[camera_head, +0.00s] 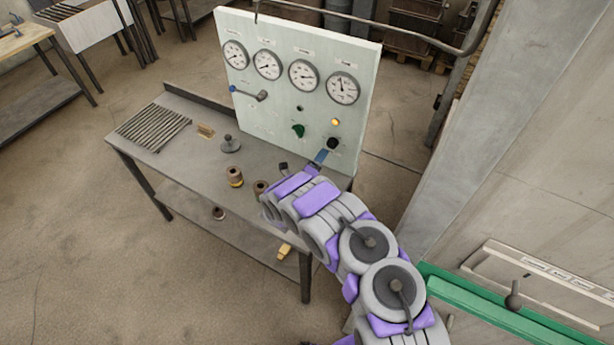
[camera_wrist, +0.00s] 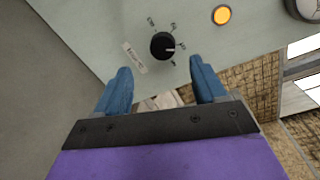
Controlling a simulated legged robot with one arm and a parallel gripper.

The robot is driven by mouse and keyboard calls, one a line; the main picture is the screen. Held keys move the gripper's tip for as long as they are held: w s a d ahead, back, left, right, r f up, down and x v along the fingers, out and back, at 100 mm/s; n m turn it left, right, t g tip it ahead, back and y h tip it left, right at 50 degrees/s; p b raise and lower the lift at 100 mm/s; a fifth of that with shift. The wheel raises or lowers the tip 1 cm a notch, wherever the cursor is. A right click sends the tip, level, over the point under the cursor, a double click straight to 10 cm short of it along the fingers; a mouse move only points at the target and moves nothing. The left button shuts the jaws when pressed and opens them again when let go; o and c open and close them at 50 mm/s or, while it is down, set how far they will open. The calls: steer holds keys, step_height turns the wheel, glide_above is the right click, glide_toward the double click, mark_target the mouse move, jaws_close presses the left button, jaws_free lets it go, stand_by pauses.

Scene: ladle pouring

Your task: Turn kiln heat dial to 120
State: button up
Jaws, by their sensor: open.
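The black heat dial (camera_wrist: 163,46) is on the lower right of the pale control panel (camera_head: 291,110). In the wrist view it has a white pointer line turned toward the right and small marks around it, too small to read surely. A tilted label sits beside it. The dial also shows in the head view (camera_head: 333,143). My gripper (camera_wrist: 160,75) is open, its two blue fingers spread below the dial in the wrist view, apart from it. In the head view my gripper (camera_head: 321,156) is just below the dial.
A yellow lamp (camera_wrist: 222,15) sits right of the dial. The panel also bears a green knob (camera_head: 298,131), a blue-tipped lever (camera_head: 248,93) and several gauges. Small metal parts and rods lie on the workbench (camera_head: 190,165). A green-edged bench (camera_head: 500,315) stands at the right.

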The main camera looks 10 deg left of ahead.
steer(key=v, duration=0.9)
steer(key=shift+p, duration=0.35)
steer(key=shift+s, duration=0.15)
